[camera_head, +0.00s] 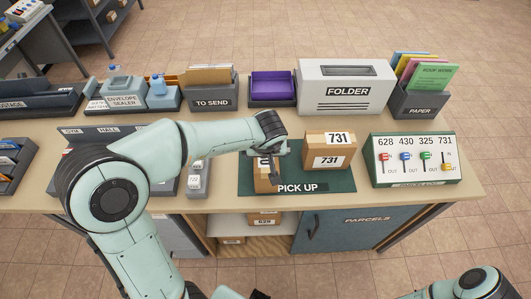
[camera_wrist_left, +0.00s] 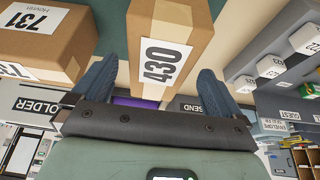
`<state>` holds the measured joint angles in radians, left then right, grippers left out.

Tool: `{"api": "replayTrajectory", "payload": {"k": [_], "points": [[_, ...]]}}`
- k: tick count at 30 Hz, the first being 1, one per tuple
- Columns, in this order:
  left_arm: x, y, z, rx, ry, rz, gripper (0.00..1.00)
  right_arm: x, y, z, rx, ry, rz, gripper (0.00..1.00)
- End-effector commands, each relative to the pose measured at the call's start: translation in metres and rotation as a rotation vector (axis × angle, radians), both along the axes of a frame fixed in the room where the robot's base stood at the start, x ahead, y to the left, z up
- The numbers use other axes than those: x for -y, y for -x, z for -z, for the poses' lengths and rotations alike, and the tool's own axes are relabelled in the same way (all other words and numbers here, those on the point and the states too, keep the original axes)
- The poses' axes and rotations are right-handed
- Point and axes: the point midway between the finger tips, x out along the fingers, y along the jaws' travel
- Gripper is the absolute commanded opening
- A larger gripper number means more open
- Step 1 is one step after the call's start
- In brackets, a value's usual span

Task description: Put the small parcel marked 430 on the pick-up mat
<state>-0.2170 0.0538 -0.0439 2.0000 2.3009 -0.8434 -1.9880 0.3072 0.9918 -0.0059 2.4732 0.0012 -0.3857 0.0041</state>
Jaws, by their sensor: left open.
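The small parcel marked 430 (camera_head: 266,183) is a brown box standing on the dark green pick-up mat (camera_head: 330,186), toward its left side. My gripper partly hides it in the head view. In the left wrist view the parcel (camera_wrist_left: 168,42) shows its 430 label and lies between the two fingers. My left gripper (camera_head: 270,152) is open around the parcel's upper part; its fingers also show in the wrist view (camera_wrist_left: 158,72), with space visible beside the parcel.
A larger parcel marked 731 (camera_head: 329,151) stands on the mat to the right. Behind are a folder box (camera_head: 345,90), a purple-lined tray (camera_head: 272,102) and a to-send box (camera_head: 212,104). Parcels sit on the shelf below (camera_head: 285,219).

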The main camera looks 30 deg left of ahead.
Motion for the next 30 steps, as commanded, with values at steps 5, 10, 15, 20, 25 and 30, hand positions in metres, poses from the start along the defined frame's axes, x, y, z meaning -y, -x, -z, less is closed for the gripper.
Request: {"api": "replayTrajectory", "payload": {"k": [5,10,15,20,25,30], "points": [[0.008,0.01,-0.037,0.005,0.0,0.001,1.0,0.0,-0.011,-0.014,0.013,0.0,0.0,0.34],[0.011,0.017,-0.052,0.0,0.001,0.0,1.0,0.0,-0.015,-0.019,0.017,0.0,0.0,0.34],[0.012,0.02,-0.055,-0.001,0.001,0.0,1.0,0.0,-0.015,-0.019,0.017,0.001,0.001,0.34],[0.012,0.02,-0.054,-0.001,0.0,0.0,1.0,0.0,-0.015,-0.019,0.017,0.0,0.0,0.34],[0.012,0.02,-0.054,-0.001,0.0,0.0,1.0,0.0,-0.015,-0.019,0.017,0.0,0.0,0.34],[0.012,0.02,-0.054,-0.001,0.0,0.0,1.0,0.0,-0.015,-0.019,0.017,0.0,0.0,0.34]]}}
